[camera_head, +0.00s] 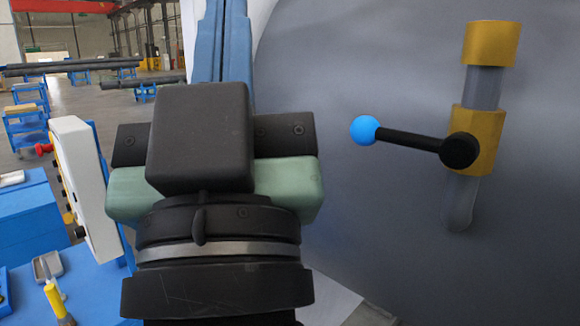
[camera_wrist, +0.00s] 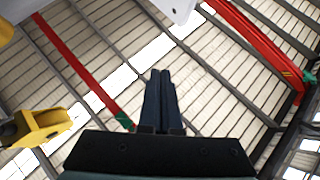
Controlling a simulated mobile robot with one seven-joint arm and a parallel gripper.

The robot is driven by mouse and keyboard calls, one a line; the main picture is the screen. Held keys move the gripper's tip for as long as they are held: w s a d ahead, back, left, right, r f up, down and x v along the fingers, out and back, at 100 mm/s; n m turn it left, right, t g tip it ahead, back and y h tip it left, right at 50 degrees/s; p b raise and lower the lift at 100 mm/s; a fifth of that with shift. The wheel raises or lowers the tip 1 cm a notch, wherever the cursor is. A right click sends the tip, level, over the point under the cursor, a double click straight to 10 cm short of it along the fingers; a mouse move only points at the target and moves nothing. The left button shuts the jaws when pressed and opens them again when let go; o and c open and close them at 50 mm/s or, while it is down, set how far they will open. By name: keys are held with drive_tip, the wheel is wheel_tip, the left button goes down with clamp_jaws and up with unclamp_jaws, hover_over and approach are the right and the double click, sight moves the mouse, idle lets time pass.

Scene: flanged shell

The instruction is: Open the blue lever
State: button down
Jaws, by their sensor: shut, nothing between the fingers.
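The blue lever is a black arm (camera_head: 408,141) with a bright blue ball (camera_head: 364,130) at its left end. Its black hub (camera_head: 459,151) sits on a yellow valve body (camera_head: 487,122) on a grey pipe, in front of the large grey shell. The lever points left, nearly level, with the ball end slightly higher. In the head view my wrist stands left of the lever, apart from it, and hides my fingers. In the wrist view my gripper (camera_wrist: 161,76) points up toward the ceiling, its two dark fingers together and empty. The lever is not recognisable there.
The grey shell (camera_head: 330,60) fills the right side. A white control box (camera_head: 84,185) with a red button stands left of my wrist. A blue bench (camera_head: 90,290) with tools is at lower left. The space between my wrist and the lever looks clear.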

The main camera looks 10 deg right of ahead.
drive_tip(key=w+d+f+n+g+h+p, duration=0.2)
drive_tip(key=d+f+n+g+h, duration=0.15)
drive_tip(key=f, duration=0.25)
drive_tip(key=w+d+f+n+g+h+p, duration=0.1)
drive_tip(key=w+d+f+n+g+h, duration=0.1)
drive_tip(key=w+f+n+g+h, duration=0.3)
drive_tip(key=d+f+n+g+h+p, duration=0.1)
drive_tip(key=d+f+n+h+p, duration=0.15)
drive_tip(key=f, duration=0.35)
drive_tip(key=s+a+f+n+g+h+p, duration=0.2)
drive_tip(key=s+f+n+h, duration=0.3)
drive_tip(key=n, duration=0.9)
drive_tip(key=s+h+p, duration=0.1)
drive_tip(key=s+h, duration=0.1)
drive_tip(key=s, duration=0.1)
drive_tip(key=shift+s+a+h, duration=0.3)
drive_tip(key=shift+s+a, duration=0.05)
drive_tip(key=shift+s, duration=0.05)
drive_tip(key=p, duration=0.7)
approach(397, 138)
drive_tip(key=w+d+r, duration=0.1)
drive_tip(key=w+d, duration=0.3)
drive_tip(key=shift+w+d+r+p, duration=0.3)
drive_tip(key=shift+r+p, duration=0.15)
drive_tip(key=shift+r, duration=0.2)
